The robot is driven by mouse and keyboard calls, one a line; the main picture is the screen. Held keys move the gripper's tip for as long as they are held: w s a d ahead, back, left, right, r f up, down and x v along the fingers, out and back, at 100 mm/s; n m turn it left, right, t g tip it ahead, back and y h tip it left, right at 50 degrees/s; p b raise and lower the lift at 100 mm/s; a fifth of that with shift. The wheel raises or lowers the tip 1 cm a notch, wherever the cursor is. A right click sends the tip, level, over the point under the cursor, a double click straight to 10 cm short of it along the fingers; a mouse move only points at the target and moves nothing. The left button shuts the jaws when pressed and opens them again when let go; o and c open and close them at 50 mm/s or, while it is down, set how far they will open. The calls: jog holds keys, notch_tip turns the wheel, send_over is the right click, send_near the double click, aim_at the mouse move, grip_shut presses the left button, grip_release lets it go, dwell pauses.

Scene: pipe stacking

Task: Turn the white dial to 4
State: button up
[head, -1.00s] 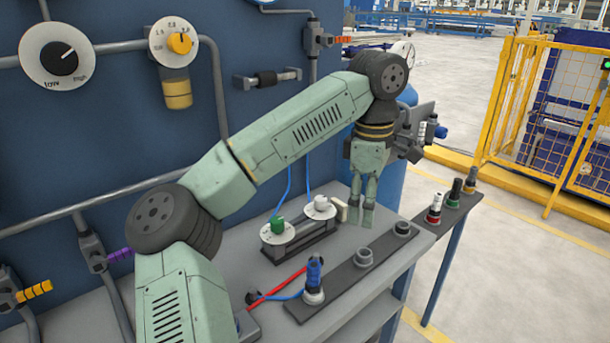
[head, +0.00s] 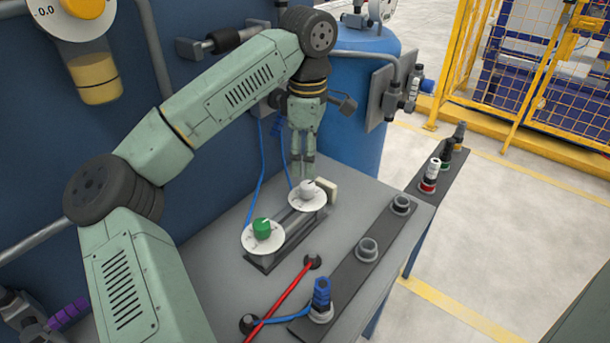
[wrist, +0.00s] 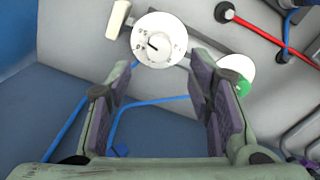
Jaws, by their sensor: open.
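The white dial (head: 307,190) has a white knob on a round white plate and sits at the far end of a dark base on the grey bench. It also shows in the wrist view (wrist: 159,40), at the top centre, with a dark pointer line; its numbers are too small to read. My gripper (head: 303,172) points down just behind the dial, close to it, with its fingertips apart from the knob as far as I can tell. In the wrist view my gripper (wrist: 168,95) has its two fingers spread with nothing between them.
A green-knobbed dial (head: 262,230) sits beside the white one. A pale block (head: 327,188) stands at its other side. Red hose (head: 285,295), a blue fitting (head: 321,292) and a dark strip with sockets (head: 368,249) lie nearer. A blue tank (head: 350,110) stands behind.

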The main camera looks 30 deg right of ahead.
aim_at(307, 184)
notch_tip(307, 184, down, 7)
jog(key=shift+w+r+p, duration=0.1)
jog(key=shift+p, duration=0.6)
jog(key=shift+c, duration=0.4)
grip_shut()
jog(key=shift+n+b, duration=0.4)
jog(key=shift+b, duration=0.05)
jog(key=shift+n+b, duration=1.55)
jog(key=shift+n, duration=0.25)
jog(key=n+b, duration=0.2)
jog(key=n, duration=0.3)
jog(key=shift+b, duration=0.3)
jog(key=shift+n, duration=0.3)
